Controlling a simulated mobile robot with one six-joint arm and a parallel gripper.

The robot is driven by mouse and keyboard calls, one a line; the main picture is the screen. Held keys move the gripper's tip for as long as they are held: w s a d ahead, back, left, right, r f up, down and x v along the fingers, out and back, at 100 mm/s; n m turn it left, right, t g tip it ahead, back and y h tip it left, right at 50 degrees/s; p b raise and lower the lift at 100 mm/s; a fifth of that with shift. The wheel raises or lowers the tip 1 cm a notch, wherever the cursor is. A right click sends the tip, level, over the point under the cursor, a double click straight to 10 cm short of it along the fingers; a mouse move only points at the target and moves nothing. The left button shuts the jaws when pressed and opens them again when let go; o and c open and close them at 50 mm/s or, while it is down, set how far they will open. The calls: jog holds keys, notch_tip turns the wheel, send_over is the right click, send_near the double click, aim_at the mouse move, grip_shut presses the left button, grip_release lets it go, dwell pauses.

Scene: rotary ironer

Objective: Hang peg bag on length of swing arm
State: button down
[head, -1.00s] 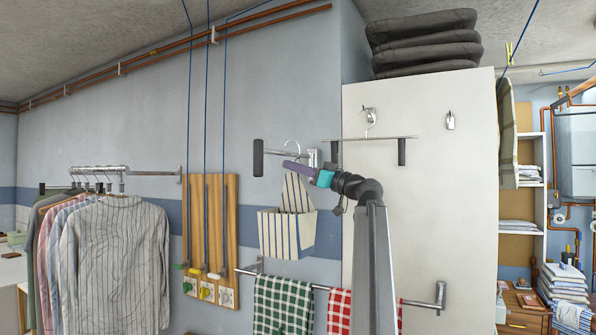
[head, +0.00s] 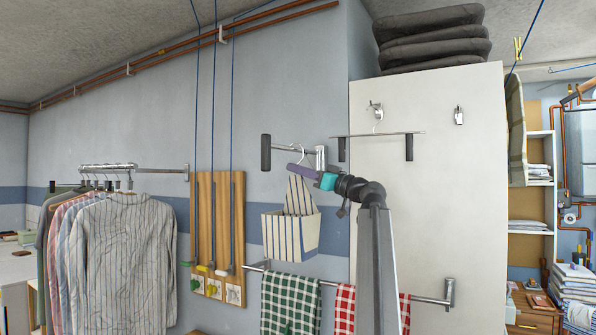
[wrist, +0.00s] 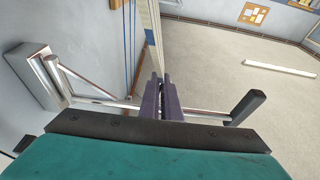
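The peg bag (head: 291,236), cream with dark stripes and a wire hanger hook (head: 300,152), hangs upright below my gripper (head: 300,171). My gripper's purple fingers are closed together at the bag's neck. The swing arm (head: 284,151) is a metal rod reaching left from its wall bracket to a black end piece. The hook overlaps the rod in the head view; I cannot tell whether it rests over it or is in front.
A white cabinet (head: 430,200) with hooks and a hanger bar (head: 378,134) stands to the right. A towel rail (head: 400,296) with checked cloths is below the bag. Striped shirts (head: 125,255) hang at the left. Wooden boards with cords (head: 217,225) are on the wall.

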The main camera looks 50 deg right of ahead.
jog(key=shift+f+b, duration=0.35)
jog(key=shift+b, duration=0.15)
dwell(0.4)
jog(key=c, duration=1.9)
grip_release()
jog(key=b+v, duration=0.3)
jog(key=v, duration=1)
jog(key=shift+s+f, duration=0.2)
jog(key=shift+s, duration=0.15)
